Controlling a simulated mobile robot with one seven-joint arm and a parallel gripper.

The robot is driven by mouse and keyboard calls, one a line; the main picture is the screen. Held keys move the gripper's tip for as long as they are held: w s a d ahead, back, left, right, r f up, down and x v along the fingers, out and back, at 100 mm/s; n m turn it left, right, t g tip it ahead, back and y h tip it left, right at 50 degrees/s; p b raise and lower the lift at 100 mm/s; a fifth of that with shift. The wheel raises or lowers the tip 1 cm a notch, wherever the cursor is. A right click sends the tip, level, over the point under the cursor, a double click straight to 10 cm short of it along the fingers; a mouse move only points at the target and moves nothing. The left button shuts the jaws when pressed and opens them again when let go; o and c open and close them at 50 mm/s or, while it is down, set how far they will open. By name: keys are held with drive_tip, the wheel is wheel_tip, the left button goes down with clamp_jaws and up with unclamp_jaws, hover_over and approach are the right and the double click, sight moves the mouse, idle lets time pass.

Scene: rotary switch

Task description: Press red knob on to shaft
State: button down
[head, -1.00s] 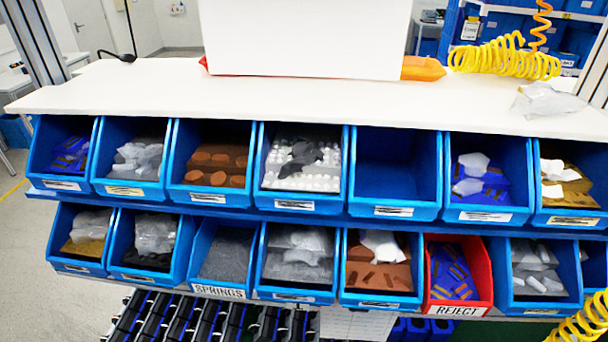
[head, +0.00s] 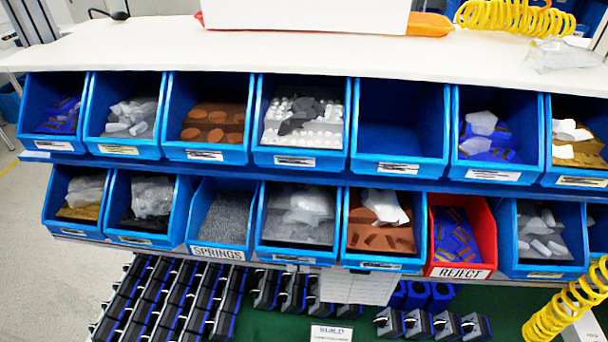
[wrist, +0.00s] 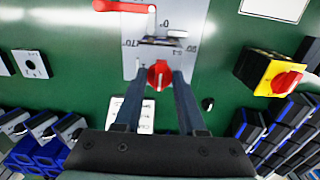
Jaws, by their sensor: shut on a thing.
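In the wrist view, my gripper (wrist: 161,72) is shut on a red knob (wrist: 159,78), with one dark finger on each side of it. The knob is in front of a grey plate (wrist: 136,32) with angle markings on a green surface. The shaft is hidden, and I cannot tell whether the knob touches it or is apart. My gripper does not show in the head view.
A yellow switch box (wrist: 262,72) with its own red knob stands to the right, and a red lever (wrist: 125,6) is at the top. Several black and blue switch parts (wrist: 45,135) lie at both sides. Rows of blue bins (head: 400,130) show in the head view.

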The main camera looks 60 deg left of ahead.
drive_tip(key=shift+f, duration=0.2)
idle(0.4)
drive_tip(key=shift+f+b, duration=0.9)
drive_tip(key=shift+c, duration=2)
unclamp_jaws()
wheel_tip(320, 180, up, 13)
drive_tip(key=shift+b, duration=0.4)
